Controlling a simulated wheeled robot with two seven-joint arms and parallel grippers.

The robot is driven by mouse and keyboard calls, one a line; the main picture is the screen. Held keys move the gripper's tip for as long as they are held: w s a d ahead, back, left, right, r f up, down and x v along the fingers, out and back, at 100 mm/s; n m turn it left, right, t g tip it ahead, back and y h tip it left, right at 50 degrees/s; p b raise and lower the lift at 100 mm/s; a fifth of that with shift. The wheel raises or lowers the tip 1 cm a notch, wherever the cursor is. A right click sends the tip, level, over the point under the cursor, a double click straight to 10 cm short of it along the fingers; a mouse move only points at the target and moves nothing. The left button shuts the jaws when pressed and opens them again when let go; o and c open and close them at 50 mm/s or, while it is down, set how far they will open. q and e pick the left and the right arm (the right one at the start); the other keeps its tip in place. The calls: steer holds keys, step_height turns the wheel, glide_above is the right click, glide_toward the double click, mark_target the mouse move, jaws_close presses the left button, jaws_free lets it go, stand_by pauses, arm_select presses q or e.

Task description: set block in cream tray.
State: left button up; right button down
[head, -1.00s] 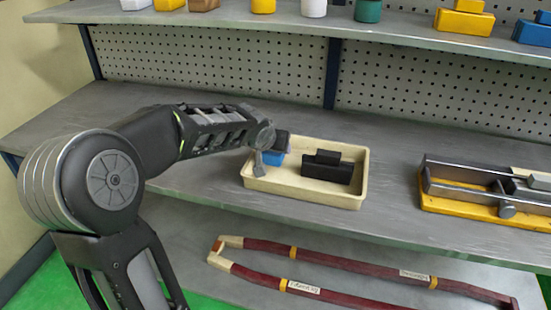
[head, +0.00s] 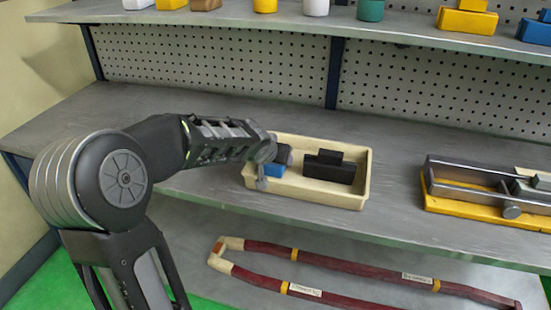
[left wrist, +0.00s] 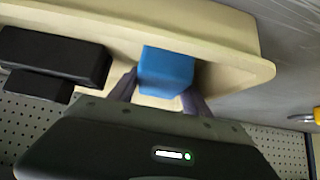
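The cream tray (head: 318,197) sits on the middle shelf, and its rim also shows across the left wrist view (left wrist: 225,55). A small blue block (head: 274,171) is in the left end of the tray. In the left wrist view the blue block (left wrist: 166,70) sits between the two dark fingers of my left gripper (left wrist: 160,88), which look closed against its sides. In the head view my left gripper (head: 266,172) reaches into the tray's left end. Whether the block touches the tray floor is hidden. My right gripper is not in view.
A black stepped block (head: 330,168) lies in the tray, right of the blue block. A yellow-based metal fixture (head: 490,190) stands farther right on the shelf. Coloured blocks stand on the upper shelf (head: 400,32). A dark red frame (head: 345,268) lies on the lower shelf.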

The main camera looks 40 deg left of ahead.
arm_select(q)
steer(key=shift+o, duration=0.4)
steer(key=shift+r, duration=0.1)
steer(key=shift+r, duration=0.15)
steer(key=p+v, duration=0.1)
steer(key=v, duration=1.1)
